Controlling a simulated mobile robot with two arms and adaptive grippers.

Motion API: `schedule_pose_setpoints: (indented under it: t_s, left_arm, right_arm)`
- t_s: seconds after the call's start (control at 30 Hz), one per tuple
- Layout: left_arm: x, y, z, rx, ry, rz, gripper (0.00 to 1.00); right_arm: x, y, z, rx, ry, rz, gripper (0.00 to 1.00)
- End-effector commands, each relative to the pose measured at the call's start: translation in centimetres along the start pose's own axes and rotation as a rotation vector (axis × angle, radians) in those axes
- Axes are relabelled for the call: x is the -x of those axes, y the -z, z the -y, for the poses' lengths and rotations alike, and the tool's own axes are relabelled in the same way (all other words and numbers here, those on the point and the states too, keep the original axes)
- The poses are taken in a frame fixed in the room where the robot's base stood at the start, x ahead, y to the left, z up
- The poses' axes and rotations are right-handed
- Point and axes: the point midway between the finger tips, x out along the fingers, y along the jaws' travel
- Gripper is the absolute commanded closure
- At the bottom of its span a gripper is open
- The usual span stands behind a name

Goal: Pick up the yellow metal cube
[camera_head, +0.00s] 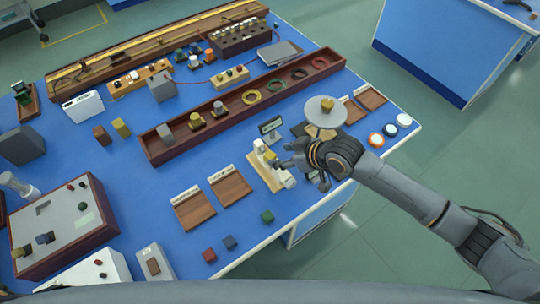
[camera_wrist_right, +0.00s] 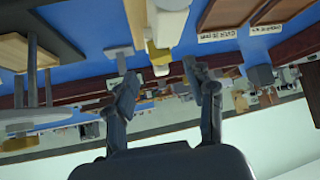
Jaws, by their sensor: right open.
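Several yellow pieces show, and I cannot tell for certain which is the yellow metal cube. A yellow block (camera_head: 121,128) stands beside a brown block at the left. A gold-yellow piece (camera_head: 327,104) sits on a round grey plate (camera_head: 313,115). My right gripper (camera_head: 283,163) is beside a cream device (camera_head: 259,147) on a pale base near the front edge. In the right wrist view my right gripper (camera_wrist_right: 162,77) is open, its fingers apart with nothing gripped. A yellow piece (camera_wrist_right: 158,53) under a cream part shows just beyond and between the fingertips. My left gripper is not in view.
A long brown tray (camera_head: 290,92) crosses the blue bench. Two brown boards (camera_head: 230,187) lie left of the cream device. Red (camera_head: 209,255), blue (camera_head: 230,242) and green (camera_head: 267,216) cubes lie near the front edge. Round dishes (camera_head: 390,129) stand at the right.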

Motion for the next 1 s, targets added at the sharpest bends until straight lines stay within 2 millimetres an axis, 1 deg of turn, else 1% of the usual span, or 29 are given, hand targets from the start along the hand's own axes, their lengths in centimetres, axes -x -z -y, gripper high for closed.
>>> schedule_pose_setpoints:
  t_s: [0.07,0.27,0.3,0.4,0.5,0.7,0.73,0.77,0.8,0.87,0.9,0.97,1.0]
  left_arm:
    - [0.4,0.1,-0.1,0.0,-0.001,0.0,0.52]
    - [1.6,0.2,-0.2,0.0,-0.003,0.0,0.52]
    - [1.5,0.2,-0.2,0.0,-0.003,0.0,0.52]
    - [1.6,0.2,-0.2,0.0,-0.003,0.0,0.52]
    - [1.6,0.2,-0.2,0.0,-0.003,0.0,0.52]
    - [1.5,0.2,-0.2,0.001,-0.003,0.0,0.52]
    - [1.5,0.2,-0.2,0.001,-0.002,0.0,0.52]
    - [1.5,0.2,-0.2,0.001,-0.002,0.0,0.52]
    - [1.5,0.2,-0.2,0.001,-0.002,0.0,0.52]
    - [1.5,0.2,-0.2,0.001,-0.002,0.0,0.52]
    - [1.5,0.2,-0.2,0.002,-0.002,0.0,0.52]
    - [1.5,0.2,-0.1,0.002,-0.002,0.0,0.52]
    - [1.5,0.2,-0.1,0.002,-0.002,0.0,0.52]
  right_arm:
    - [-0.5,0.1,0.1,0.0,0.002,-0.001,0.46]
    - [-3.0,0.1,0.3,0.0,0.001,0.0,0.46]
    - [-3.7,0.0,0.2,0.001,0.0,0.001,0.46]
    - [-4.7,-0.1,0.2,-0.001,0.0,0.0,0.46]
    - [-5.1,-0.1,0.2,0.001,0.0,0.0,0.46]
    - [-5.2,-0.2,0.2,0.001,0.0,-0.001,0.46]
    - [-5.2,-0.2,0.2,0.001,0.0,0.0,0.5]
    - [-5.2,-0.2,0.2,0.001,0.0,0.0,0.56]
    - [-5.2,-0.2,0.2,0.001,0.0,0.0,0.65]
    - [-5.2,-0.2,0.2,0.001,0.0,0.0,0.77]
    - [-5.2,-0.2,0.2,0.001,0.0,0.0,0.85]
    - [-5.2,-0.2,0.2,0.001,0.0,0.0,0.97]
    - [-5.2,-0.2,0.2,0.001,0.0,0.0,1.0]
